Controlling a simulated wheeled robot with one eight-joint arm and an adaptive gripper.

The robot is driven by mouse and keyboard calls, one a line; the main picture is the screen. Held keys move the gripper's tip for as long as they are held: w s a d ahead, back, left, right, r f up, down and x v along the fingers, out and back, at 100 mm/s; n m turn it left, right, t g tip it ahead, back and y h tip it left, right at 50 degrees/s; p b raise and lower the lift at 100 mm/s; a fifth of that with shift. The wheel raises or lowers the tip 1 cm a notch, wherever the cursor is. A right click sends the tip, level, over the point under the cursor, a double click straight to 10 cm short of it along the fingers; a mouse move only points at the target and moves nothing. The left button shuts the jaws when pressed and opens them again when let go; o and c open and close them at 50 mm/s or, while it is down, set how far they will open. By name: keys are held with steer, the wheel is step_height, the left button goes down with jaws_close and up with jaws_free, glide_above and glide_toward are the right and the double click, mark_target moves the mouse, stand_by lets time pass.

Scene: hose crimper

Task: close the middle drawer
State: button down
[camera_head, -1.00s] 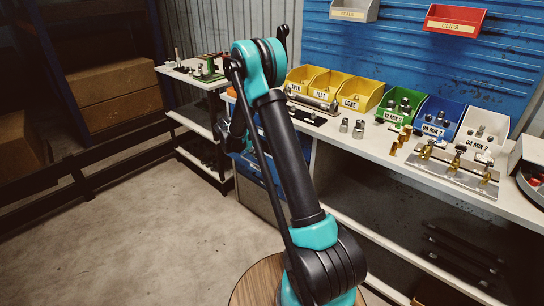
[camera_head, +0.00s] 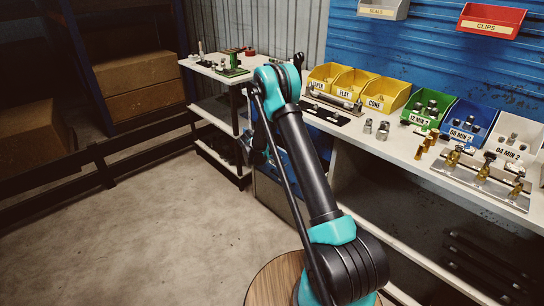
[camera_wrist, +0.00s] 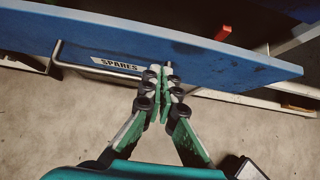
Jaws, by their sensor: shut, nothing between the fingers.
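A blue drawer front (camera_wrist: 225,62) with a white SPARES label (camera_wrist: 115,64) spans the wrist view at a slant. A pale metal bar handle (camera_wrist: 82,70) runs along it. My gripper (camera_wrist: 166,76) is shut and empty, with its fingertips at the drawer front, right of the label. Whether they touch it I cannot tell. In the head view, blue drawers (camera_head: 293,192) show under the bench, partly behind my arm. My gripper is hidden there. Which drawer is the middle one, and how far it stands out, is not clear.
The workbench (camera_head: 390,143) holds yellow bins (camera_head: 388,97), other bins and brass fittings at the right. A side table (camera_head: 217,74) stands at the left. A dark rail (camera_head: 70,185) crosses at far left. The concrete floor (camera_head: 150,240) is open.

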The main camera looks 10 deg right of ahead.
steer(key=shift+w+d, duration=0.45)
steer(key=shift+d, duration=0.2)
steer(key=shift+w+d, duration=0.4)
steer(key=shift+d, duration=0.2)
steer(key=w+d, duration=0.5)
steer(key=d, duration=0.2)
steer(key=shift+w+d+r, duration=0.1)
steer(key=shift+r, duration=0.05)
